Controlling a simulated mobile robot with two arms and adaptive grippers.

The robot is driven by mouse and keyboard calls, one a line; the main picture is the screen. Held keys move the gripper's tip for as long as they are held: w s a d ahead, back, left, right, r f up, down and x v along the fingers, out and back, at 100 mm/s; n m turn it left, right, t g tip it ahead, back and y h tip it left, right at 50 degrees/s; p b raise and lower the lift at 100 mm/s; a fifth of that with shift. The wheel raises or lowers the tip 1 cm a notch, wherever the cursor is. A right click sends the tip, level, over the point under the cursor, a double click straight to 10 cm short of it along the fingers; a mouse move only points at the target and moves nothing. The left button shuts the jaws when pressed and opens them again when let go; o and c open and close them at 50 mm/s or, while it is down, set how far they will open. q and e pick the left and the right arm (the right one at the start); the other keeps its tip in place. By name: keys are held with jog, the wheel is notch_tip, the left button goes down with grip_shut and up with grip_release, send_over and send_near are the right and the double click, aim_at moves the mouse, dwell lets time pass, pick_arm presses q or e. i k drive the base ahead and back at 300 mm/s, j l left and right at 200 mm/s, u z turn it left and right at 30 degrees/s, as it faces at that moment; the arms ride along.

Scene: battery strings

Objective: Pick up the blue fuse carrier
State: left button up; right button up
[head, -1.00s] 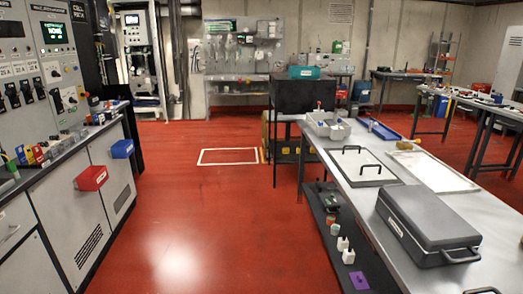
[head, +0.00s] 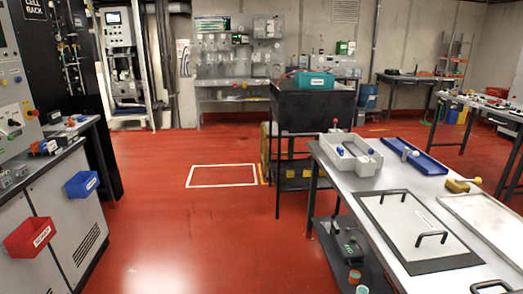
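I cannot single out the blue fuse carrier for certain. Small blue parts (head: 372,153) show at the light grey open box (head: 359,165) on the right-hand bench, too small to name. Small colored parts, some bluish, sit on the ledge (head: 40,160) of the left cabinet, also too small to name. Neither of my grippers can be made out in the head view.
Red bin (head: 30,235) and blue bin (head: 81,184) stick out from the left cabinet. A black cart (head: 310,108) carries a teal box (head: 308,83). A handled panel (head: 405,222) lies on the right bench. The red floor (head: 180,235) between is clear.

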aim_at(339, 149)
jog(key=i, duration=1.7)
